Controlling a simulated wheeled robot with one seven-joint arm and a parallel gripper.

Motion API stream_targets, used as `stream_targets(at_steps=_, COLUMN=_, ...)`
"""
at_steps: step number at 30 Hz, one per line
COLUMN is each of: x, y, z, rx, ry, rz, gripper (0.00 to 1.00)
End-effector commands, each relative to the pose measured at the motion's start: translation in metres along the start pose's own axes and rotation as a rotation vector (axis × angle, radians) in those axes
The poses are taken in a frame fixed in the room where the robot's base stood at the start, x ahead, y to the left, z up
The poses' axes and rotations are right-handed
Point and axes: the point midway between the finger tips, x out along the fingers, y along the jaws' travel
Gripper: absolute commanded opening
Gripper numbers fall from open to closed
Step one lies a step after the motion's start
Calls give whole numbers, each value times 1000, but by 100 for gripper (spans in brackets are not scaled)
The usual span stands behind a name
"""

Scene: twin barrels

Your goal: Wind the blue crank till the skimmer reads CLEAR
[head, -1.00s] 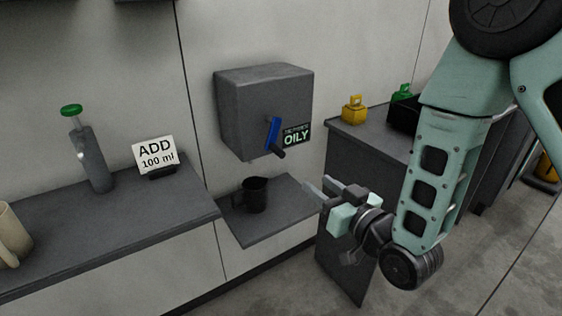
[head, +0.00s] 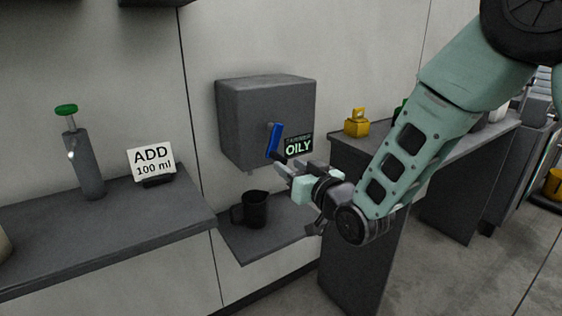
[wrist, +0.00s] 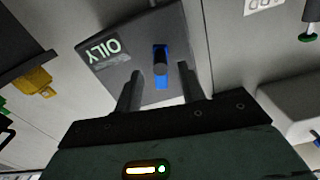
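The grey skimmer box (head: 250,110) is fixed to the wall, and its display (head: 299,146) reads OILY. My gripper (head: 281,173) is just in front of the crank's lower end.
A dark jug (head: 255,209) stands on the low shelf (head: 245,246) under the box. A green-topped bottle (head: 86,165) and an ADD 100 ml card (head: 151,161) are on the left counter (head: 110,236). A yellow weight (head: 357,124) sits on the right counter.

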Motion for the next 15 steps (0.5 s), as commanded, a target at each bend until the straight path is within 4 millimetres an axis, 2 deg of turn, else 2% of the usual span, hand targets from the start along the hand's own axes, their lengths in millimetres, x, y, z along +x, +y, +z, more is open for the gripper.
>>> stream_targets(at_steps=1, x=10, y=0, z=0, rx=0, ry=1, rz=0, gripper=40)
stream_targets(at_steps=6, x=34, y=0, z=1, rx=0, ry=0, rz=-1, gripper=40)
stream_targets(at_steps=15, x=48, y=0, z=1, rx=0, ry=-1, rz=-1, gripper=40)
